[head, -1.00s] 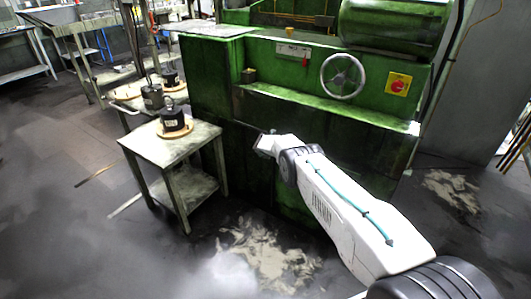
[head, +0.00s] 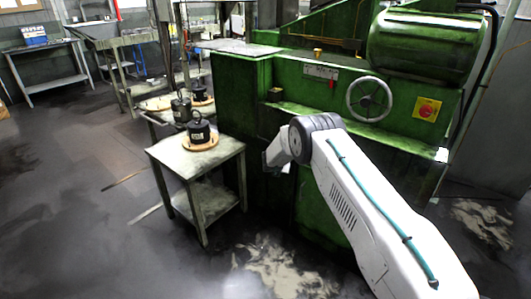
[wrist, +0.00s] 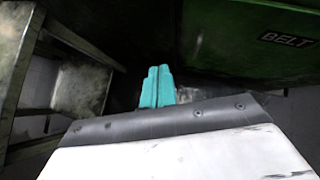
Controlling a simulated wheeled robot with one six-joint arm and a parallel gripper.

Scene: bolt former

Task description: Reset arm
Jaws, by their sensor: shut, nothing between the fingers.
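My gripper (wrist: 157,88) shows in the wrist view as two teal fingers pressed together with nothing between them. In the head view its fingers are hidden behind my arm's wrist. My white arm with a teal cable reaches up from the lower right, in front of the green machine (head: 240,100). The arm's end is bent down, just right of a small table (head: 215,165). I see no contact with the table or the machine.
On the small table a black weight (head: 200,133) stands on a round wooden board. Behind it are more black weights (head: 181,107) on another table. The machine has a handwheel (head: 369,99) and a red switch on a yellow plate (head: 426,109). The floor at left is open.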

